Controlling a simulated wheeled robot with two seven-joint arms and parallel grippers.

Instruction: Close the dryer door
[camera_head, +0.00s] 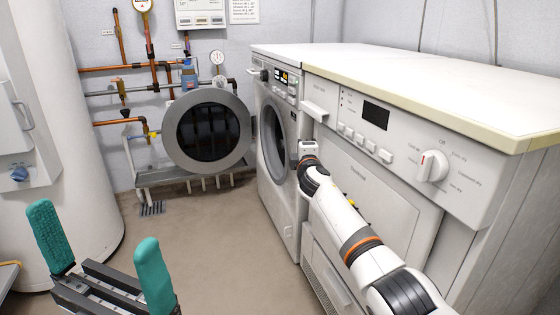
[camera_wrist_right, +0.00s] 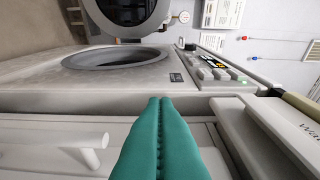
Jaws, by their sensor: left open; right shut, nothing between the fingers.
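A round door (camera_head: 208,131) with a dark glass middle and grey rim stands wide open, swung out to the left of the far white machine (camera_head: 283,203). That machine's round opening (camera_head: 273,142) is uncovered. In the right wrist view, the door (camera_wrist_right: 128,12) shows at the top, beyond the opening (camera_wrist_right: 115,58). My right gripper (camera_wrist_right: 160,101) is shut and empty, its teal fingers pointing toward the far machine's front. In the head view its fingers are hidden by my wrist. My left gripper (camera_head: 98,228) is open and empty at the lower left, well apart from the door.
A near white machine (camera_head: 378,190) with a knob and buttons stands to the right, its square front panel flush. My right arm passes in front of it. Pipes (camera_head: 153,60) and a tank (camera_head: 55,110) stand at the left. The floor (camera_head: 200,225) between is clear.

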